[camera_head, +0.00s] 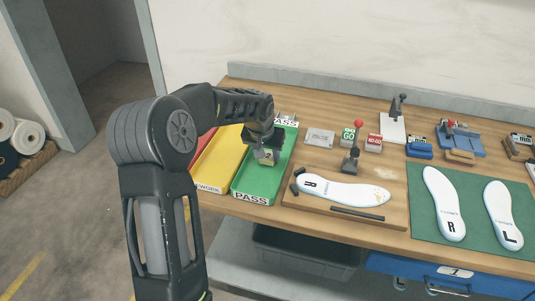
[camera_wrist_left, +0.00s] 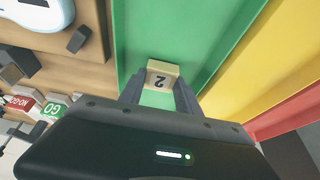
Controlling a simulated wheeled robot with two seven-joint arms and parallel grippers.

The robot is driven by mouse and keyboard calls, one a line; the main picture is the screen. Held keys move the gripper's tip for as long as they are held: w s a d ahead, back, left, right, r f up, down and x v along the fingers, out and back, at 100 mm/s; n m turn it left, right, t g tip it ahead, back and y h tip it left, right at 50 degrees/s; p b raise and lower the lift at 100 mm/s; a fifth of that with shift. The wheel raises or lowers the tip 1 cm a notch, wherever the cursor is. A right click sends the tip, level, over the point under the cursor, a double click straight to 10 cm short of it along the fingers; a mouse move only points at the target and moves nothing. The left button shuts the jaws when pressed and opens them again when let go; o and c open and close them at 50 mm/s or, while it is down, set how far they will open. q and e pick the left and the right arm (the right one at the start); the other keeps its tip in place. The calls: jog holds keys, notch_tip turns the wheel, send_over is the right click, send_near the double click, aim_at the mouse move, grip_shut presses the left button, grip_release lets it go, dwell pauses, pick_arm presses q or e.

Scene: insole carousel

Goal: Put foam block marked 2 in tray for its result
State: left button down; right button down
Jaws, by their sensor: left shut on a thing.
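The foam block marked 2 (camera_wrist_left: 160,76) is small and cream-coloured, with a dark 2 facing the left wrist camera. My left gripper (camera_wrist_left: 160,88) is shut on it, one finger on each side. In the head view my left gripper (camera_head: 265,156) points down over the green PASS tray (camera_head: 255,189), and the arm partly hides the block. The green tray's floor (camera_wrist_left: 190,30) surrounds the block in the wrist view. I cannot tell whether the block touches the floor. My right gripper is not in view.
A yellow tray (camera_head: 214,168) marked with a partly hidden WORK label and a red tray (camera_head: 204,139) lie left of the green one. To its right are an insole (camera_head: 342,191) on a wooden board, a GO sign (camera_head: 348,134) and a NO-GO sign (camera_head: 374,143).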

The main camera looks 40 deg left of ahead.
pick_arm(q)
jog(key=shift+f, duration=0.25)
jog(key=shift+f, duration=0.2)
jog(key=c, duration=0.9)
grip_release()
jog(key=shift+o, duration=0.2)
jog(key=shift+r, duration=0.1)
jog(key=shift+r, duration=0.2)
jog(key=shift+s+r, duration=0.1)
jog(key=shift+r, duration=0.15)
jog(key=b+v, duration=0.1)
jog(key=v, duration=1)
jog(key=shift+s+d+r, duration=0.1)
